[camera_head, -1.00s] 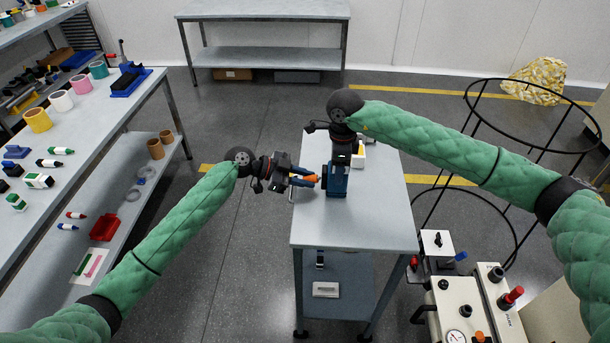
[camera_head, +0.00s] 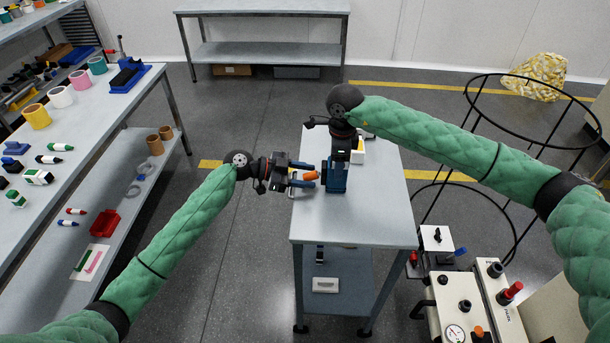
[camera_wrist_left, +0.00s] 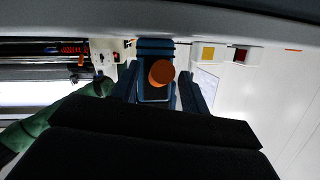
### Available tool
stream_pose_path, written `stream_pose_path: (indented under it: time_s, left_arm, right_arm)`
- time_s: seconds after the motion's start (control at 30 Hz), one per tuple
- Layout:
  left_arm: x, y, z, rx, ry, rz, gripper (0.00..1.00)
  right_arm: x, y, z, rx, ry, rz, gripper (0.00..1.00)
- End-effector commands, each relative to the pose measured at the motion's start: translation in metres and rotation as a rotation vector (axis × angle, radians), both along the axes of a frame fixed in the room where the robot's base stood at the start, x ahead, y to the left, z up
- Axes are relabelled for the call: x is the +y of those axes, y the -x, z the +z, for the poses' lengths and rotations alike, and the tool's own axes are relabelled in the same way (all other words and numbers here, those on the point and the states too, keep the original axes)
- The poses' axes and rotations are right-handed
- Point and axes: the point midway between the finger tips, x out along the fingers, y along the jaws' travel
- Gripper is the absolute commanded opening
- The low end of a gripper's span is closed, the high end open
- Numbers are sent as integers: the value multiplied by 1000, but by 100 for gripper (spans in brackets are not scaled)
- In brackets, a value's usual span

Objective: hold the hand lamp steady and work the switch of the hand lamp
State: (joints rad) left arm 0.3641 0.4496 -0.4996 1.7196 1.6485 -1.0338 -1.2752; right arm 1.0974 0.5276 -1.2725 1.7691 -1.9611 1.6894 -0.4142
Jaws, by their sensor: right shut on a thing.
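The hand lamp shows as an orange cylindrical part (camera_head: 311,175) above the left edge of the small grey table. My right gripper (camera_head: 335,186) points down over the table and is shut on the lamp. The blue fingers hide much of it. My left gripper (camera_head: 303,174) comes in from the left, with its two blue fingers apart on either side of the orange end. In the left wrist view the round orange end (camera_wrist_left: 161,72) faces the camera, between the left fingers, with gaps showing at both sides. A switch cannot be made out.
The small table (camera_head: 370,220) is clear at its front. A yellow and white box (camera_head: 358,156) stands behind my right gripper. A long bench (camera_head: 110,130) with tape rolls and markers is at left. A machine (camera_head: 460,300) and a black wire frame (camera_head: 470,215) are at right.

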Motion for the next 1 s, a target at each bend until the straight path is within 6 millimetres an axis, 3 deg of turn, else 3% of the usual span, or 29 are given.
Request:
stream_pose_path:
  time_s: [0.37, 0.8, 1.0]
  left_arm:
    - [10, 1, 2, 0, -2, 0, 45]
    - [85, 12, 23, -1, -3, 1, 45]
    - [107, 15, 30, 0, -2, 0, 45]
  right_arm:
    - [0, 1, -3, 3, 1, 1, 29]
    - [0, 1, -3, 3, 1, 0, 29]
    - [0, 1, -3, 3, 1, 0, 29]
